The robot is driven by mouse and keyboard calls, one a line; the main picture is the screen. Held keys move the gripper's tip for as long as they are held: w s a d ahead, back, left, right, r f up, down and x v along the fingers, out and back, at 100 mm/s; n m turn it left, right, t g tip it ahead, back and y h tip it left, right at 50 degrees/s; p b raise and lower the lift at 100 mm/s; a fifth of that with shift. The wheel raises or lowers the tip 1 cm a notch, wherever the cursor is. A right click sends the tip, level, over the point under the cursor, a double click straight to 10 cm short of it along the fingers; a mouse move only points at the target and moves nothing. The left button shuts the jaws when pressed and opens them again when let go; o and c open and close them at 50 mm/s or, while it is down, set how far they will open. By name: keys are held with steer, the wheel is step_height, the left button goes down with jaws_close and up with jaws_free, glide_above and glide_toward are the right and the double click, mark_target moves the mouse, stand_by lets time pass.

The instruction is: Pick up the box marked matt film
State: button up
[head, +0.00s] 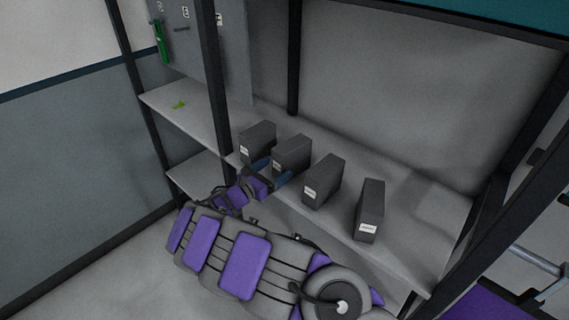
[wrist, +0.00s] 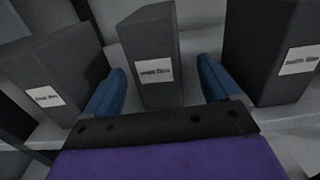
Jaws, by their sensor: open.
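Several dark grey boxes with small white labels stand upright in a row on the shelf. The label print is too blurred to tell which one is marked matt film. My gripper (head: 273,169) is open at the second box from the left (head: 292,150). In the wrist view, that box (wrist: 151,55) stands ahead between the two blue fingers of my gripper (wrist: 160,88), with gaps at its sides. Another box (wrist: 58,75) is just left of the left finger, and a third box (wrist: 270,50) is right of the right finger.
The boxes stand on a grey shelf (head: 400,252) with dark posts (head: 211,80). The rightmost box (head: 370,205) and its neighbour (head: 325,180) stand apart from my gripper.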

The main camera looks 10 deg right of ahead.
mark_target(285, 160)
steer(key=x, duration=0.3)
steer(key=b+x, duration=0.1)
steer(key=x, duration=0.2)
steer(key=shift+s+d+r, duration=0.1)
steer(key=shift+d+r, duration=0.1)
steer(key=shift+r, duration=0.05)
steer(key=shift+a, duration=0.55)
steer(key=shift+c, duration=0.2)
steer(key=shift+a, duration=0.15)
steer(key=shift+c, duration=0.8)
steer(key=shift+d, duration=0.55)
steer(key=c, duration=0.7)
steer(key=shift+a, duration=0.15)
steer(key=c, duration=0.3)
steer(key=shift+a, duration=0.2)
